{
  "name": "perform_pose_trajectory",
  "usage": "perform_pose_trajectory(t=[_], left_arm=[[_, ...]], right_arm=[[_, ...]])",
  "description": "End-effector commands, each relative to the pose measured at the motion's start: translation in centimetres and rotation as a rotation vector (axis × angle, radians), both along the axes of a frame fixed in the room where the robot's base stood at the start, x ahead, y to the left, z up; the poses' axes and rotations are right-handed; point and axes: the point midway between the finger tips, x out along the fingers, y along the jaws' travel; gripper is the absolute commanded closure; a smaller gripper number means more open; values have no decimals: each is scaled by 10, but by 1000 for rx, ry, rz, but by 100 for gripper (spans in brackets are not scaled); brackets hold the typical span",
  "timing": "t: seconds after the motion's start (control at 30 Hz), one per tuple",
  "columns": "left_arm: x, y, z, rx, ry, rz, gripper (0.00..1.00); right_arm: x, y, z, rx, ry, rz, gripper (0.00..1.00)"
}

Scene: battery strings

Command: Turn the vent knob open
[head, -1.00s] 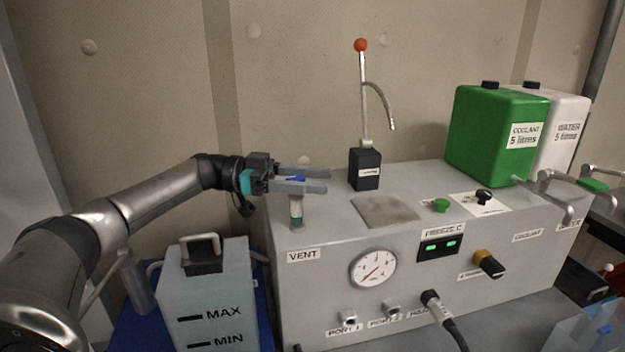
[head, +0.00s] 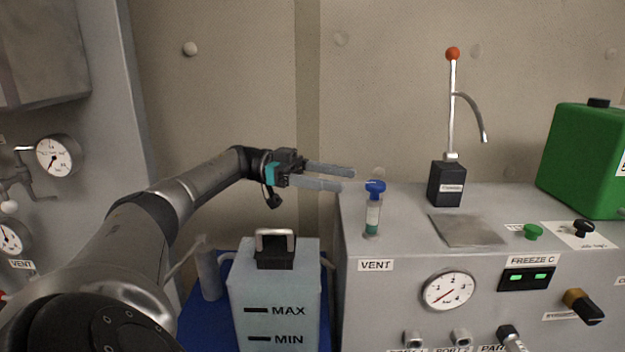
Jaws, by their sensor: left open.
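The vent knob (head: 375,187) is a blue cap on top of a short clear and green tube (head: 372,217). It stands at the left end of the grey console, above the VENT label (head: 376,265). My left gripper (head: 348,179) is open, its two grey fingers pointing right. In the picture the fingertips end just left of the blue knob, with a small gap and nothing between them. How the fingers and knob compare in depth I cannot tell for sure. My right gripper is not in view.
A tank marked MAX and MIN (head: 260,296) stands below my left forearm on a blue surface. A black block with a red-tipped lever (head: 447,185) and a green can (head: 585,160) stand on the console (head: 405,205). Gauges and pipes (head: 58,155) are at far left.

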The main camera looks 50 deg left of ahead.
Motion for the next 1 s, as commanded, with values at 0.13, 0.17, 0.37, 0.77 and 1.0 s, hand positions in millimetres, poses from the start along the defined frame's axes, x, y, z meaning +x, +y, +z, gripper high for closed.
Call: perform_pose_trajectory(t=[0.13,0.17,0.37,0.77,1.0], left_arm=[[-8,17,0,-2,-3,3,28],[-10,20,0,-2,-2,3,28],[-16,33,1,-1,-5,2,28],[-22,40,0,-1,2,-2,28],[-22,40,0,-1,2,-2,28]], right_arm=[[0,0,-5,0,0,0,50],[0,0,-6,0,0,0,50],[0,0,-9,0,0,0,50],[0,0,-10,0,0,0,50],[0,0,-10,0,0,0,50]])
